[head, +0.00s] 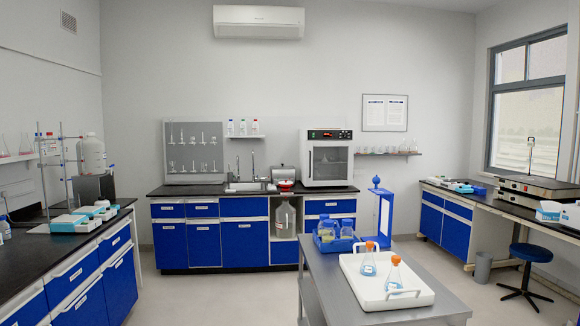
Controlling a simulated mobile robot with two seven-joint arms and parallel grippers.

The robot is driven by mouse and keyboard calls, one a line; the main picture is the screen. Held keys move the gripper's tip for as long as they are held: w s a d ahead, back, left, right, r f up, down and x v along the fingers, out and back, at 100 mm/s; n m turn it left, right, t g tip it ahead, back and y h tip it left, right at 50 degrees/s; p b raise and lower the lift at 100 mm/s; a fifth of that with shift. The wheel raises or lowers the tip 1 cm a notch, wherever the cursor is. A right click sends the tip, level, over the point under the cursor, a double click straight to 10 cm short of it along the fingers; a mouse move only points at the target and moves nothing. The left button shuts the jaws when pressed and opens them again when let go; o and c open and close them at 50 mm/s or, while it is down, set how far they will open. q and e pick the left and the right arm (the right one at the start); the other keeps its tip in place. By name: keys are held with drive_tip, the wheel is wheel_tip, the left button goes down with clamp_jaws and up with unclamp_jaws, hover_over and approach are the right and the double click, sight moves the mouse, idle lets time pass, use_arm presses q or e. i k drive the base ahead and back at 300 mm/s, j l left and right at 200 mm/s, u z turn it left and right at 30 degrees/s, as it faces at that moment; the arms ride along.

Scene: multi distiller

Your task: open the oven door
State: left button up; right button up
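The oven (327,134) is a white cabinet on the far counter against the back wall, right of the sink. Its door (330,163) has a glass window and looks shut. A dark control panel with lit digits runs along the oven's top. The door's handle is too small to make out clearly. Neither of my grippers shows in the head view.
A grey metal table (430,310) stands between me and the oven, with a white tray (413,297) holding two orange-capped flasks and a blue caddy of bottles. Open floor lies left of it. Side counters (25,255) flank the room; a blue stool (531,252) stands at right.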

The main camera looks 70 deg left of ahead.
sight(328, 163)
drive_tip(key=u, duration=2.15)
drive_tip(key=i+j+u, duration=0.8)
drive_tip(key=i, duration=0.6)
drive_tip(key=i+j+u, duration=0.1)
drive_tip(key=i, duration=0.6)
drive_tip(key=i+z, duration=0.25)
drive_tip(key=i, duration=0.55)
drive_tip(key=i+z, duration=0.2)
drive_tip(key=i, duration=0.55)
drive_tip(key=i+j, duration=0.1)
drive_tip(key=i, duration=1.55)
drive_tip(key=i+l+z, duration=0.1)
drive_tip(key=i+z, duration=0.4)
drive_tip(key=i, duration=0.15)
drive_tip(key=i+j+z, duration=0.2)
drive_tip(key=i+z, duration=0.3)
drive_tip(key=i, duration=0.2)
drive_tip(key=i+l+z, duration=0.3)
drive_tip(key=i+l, duration=0.15)
drive_tip(key=i, duration=0.3)
drive_tip(key=i+l+z, duration=0.15)
drive_tip(key=i, duration=0.25)
